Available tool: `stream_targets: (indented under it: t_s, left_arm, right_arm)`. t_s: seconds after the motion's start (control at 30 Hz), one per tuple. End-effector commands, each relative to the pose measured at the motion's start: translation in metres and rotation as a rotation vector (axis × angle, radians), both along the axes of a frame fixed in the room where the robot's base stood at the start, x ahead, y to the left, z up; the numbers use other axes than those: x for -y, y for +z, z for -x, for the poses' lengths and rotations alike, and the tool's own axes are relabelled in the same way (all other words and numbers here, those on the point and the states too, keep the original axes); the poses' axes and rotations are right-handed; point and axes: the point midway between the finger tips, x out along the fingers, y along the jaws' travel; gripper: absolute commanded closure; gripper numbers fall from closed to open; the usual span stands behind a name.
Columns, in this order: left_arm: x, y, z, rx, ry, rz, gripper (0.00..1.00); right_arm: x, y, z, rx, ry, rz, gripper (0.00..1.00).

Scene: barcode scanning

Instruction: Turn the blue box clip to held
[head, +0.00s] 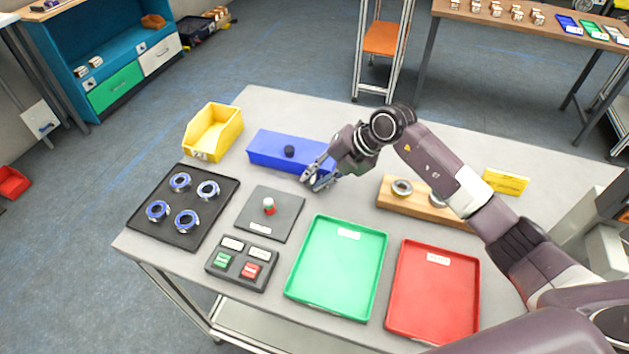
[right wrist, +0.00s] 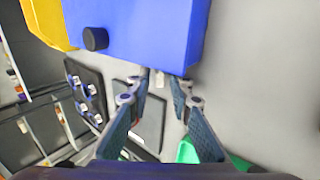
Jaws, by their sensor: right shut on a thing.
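The blue box (head: 268,147) lies at the back middle of the table, with a black round knob (head: 289,151) on it. In the right wrist view the blue box (right wrist: 150,30) fills the top, with the knob (right wrist: 95,39) at its left. My right gripper (head: 317,181) is at the box's front right edge, shut on the box's clip. In the right wrist view the fingers of my right gripper (right wrist: 160,84) meet at the box's lower edge, around a small pale piece. The clip is mostly hidden, so its position cannot be read. My left gripper is not in view.
A yellow bin (head: 214,131) stands left of the box. In front are a black tray with several rings (head: 192,170), a grey plate with a small peg (head: 285,201), a button panel (head: 242,271), a green tray (head: 335,268) and a red tray (head: 433,295). A wooden block (head: 389,198) is at right.

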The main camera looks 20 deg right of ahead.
Motion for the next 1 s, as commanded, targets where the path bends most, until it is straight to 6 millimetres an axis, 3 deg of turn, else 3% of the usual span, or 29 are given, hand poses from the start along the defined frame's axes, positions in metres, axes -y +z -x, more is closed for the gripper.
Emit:
stream_targets:
  t_s: [0.03,0.4,0.9,0.93,1.0]
  left_arm:
    - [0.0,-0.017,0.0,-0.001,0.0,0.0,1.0]
    - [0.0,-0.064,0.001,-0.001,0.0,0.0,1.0]
    - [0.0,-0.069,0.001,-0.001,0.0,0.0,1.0]
    - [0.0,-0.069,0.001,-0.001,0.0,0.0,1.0]
    - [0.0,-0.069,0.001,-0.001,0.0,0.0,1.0]
  right_arm:
    - [0.003,-0.011,0.001,0.022,-0.003,-0.033,1.0]
    - [0.005,-0.013,0.004,0.173,-0.001,-0.265,1.0]
    - [0.005,-0.009,0.004,0.205,0.0,-0.313,1.0]
    - [0.005,-0.009,0.004,0.205,0.0,-0.313,0.77]
    - [0.004,-0.009,0.005,0.203,0.001,-0.313,0.74]
